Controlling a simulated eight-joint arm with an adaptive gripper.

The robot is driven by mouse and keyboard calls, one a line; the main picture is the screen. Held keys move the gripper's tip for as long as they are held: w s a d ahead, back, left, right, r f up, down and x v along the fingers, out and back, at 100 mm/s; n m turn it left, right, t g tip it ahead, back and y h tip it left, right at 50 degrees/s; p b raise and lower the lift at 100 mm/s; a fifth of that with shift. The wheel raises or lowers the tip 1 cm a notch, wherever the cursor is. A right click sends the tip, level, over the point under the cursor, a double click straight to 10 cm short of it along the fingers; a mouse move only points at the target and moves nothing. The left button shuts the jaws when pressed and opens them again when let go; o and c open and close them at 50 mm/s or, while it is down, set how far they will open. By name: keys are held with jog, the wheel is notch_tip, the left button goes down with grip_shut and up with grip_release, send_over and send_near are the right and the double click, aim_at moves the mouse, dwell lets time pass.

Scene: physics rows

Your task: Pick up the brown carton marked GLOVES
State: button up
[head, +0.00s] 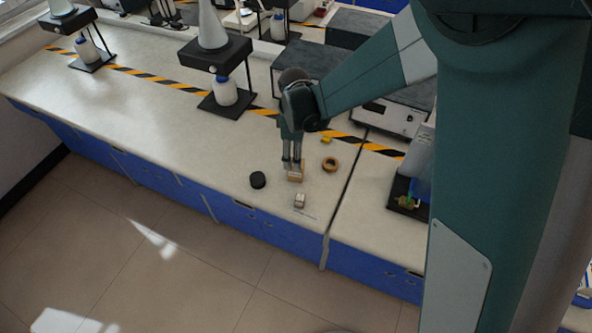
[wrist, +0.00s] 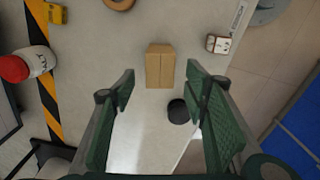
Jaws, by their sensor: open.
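A brown carton (wrist: 160,66) lies on the light bench top in the wrist view, just beyond and between my fingertips. No GLOVES mark can be read on it. In the head view the carton (head: 296,174) is partly hidden behind my gripper's fingers. My gripper (wrist: 160,82) is open and empty, with one green finger on each side. In the head view my gripper (head: 292,166) points down over the carton. I cannot tell how high the fingertips are above the bench.
Near the carton are a black round object (head: 257,180), a small pale box (head: 300,201), a brown ring (head: 330,164) and a yellow item (head: 326,140). A white bottle with a red cap (wrist: 34,63) shows in the wrist view. The bench (head: 170,130) is clear to the left.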

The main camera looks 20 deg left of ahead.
aim_at(293, 176)
jog(key=shift+d+f, duration=0.2)
jog(key=shift+f, duration=2.4)
jog(key=shift+c, duration=0.2)
jog(key=c, duration=1)
